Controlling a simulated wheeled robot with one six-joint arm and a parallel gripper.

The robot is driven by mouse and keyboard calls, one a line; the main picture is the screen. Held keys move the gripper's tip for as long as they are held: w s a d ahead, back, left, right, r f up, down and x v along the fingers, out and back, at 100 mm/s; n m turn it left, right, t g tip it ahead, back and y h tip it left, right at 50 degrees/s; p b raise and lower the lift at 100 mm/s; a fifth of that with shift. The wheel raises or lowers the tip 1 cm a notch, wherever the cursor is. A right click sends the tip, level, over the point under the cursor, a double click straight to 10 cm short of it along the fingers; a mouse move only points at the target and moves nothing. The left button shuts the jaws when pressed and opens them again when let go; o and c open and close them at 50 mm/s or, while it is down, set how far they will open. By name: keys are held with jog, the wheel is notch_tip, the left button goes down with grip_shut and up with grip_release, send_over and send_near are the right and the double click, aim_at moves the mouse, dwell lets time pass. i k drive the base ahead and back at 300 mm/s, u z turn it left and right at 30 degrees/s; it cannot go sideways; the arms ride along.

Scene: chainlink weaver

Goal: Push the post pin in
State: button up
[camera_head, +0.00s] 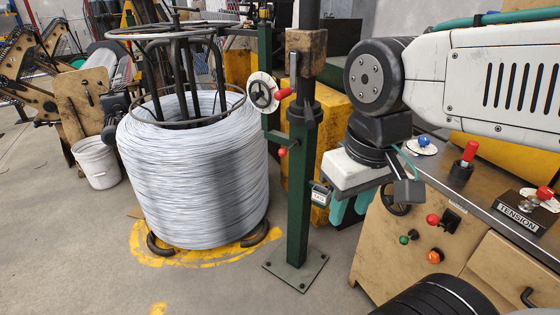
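The green post (298,190) stands upright on a square base plate bolted to the floor, left of my arm. A small red ball knob (281,152) shows on its left side at mid height, and it looks like the post pin's head. How far the pin stands out is too small to tell. My gripper (341,214) hangs right of the post and lower than the knob, apart from the knob. Its teal fingers point down, partly hidden by its housing and the bench. I cannot tell whether they are open.
A handwheel (263,92) with a red handle sits on the post's left above the knob. A large wire coil (195,170) stands left. A tan control bench (400,250) with red, green and orange buttons stands right. Bare floor lies in front of the post.

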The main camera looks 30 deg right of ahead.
aim_at(282, 152)
jog(key=u, duration=0.6)
jog(key=i, duration=0.65)
jog(key=z, duration=2.25)
